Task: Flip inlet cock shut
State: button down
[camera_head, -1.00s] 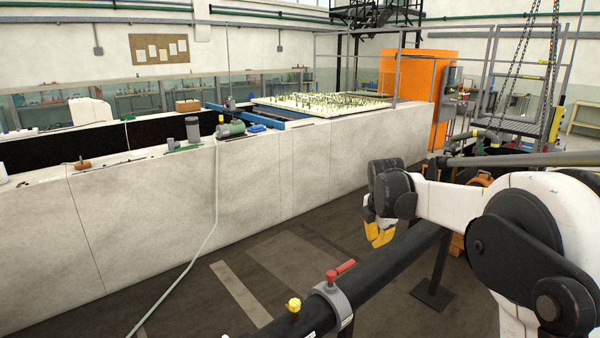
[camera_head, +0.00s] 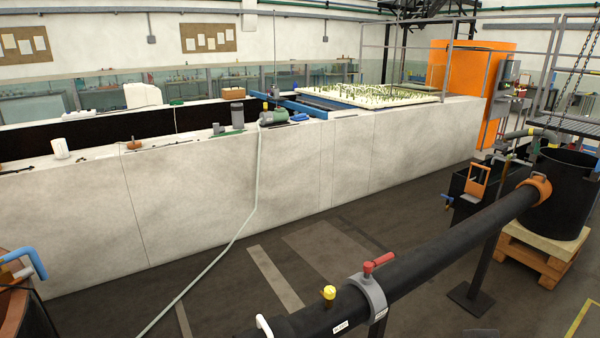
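A black pipe (camera_head: 435,245) runs from the bottom middle up to the right. On its grey collar (camera_head: 371,294) sits a small cock with a red lever (camera_head: 380,260). The lever points to the upper right, roughly along the pipe. A yellow knob (camera_head: 328,293) stands on the pipe to its left. I cannot tell from labels which of these is the inlet cock. My gripper is not in view.
A long pale flume wall (camera_head: 250,185) stands behind the pipe, with a hose (camera_head: 253,195) hanging down to the floor. A black tank (camera_head: 560,190) on a wooden pallet (camera_head: 535,250) is at the right. The dark floor (camera_head: 330,235) between wall and pipe is mostly clear.

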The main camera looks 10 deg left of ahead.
aim_at(368, 268)
jog(key=j+u, duration=0.15)
jog(key=u, duration=0.3)
jog(key=j+u, duration=0.2)
jog(key=u, duration=0.3)
jog(key=j+u, duration=0.15)
jog(key=u, duration=0.3)
jog(key=i+j+u, duration=0.1)
jog(key=u, duration=0.35)
jog(key=j+u, duration=0.1)
jog(key=u, duration=0.35)
jog(key=i+u, duration=0.15)
jog(key=u, duration=0.35)
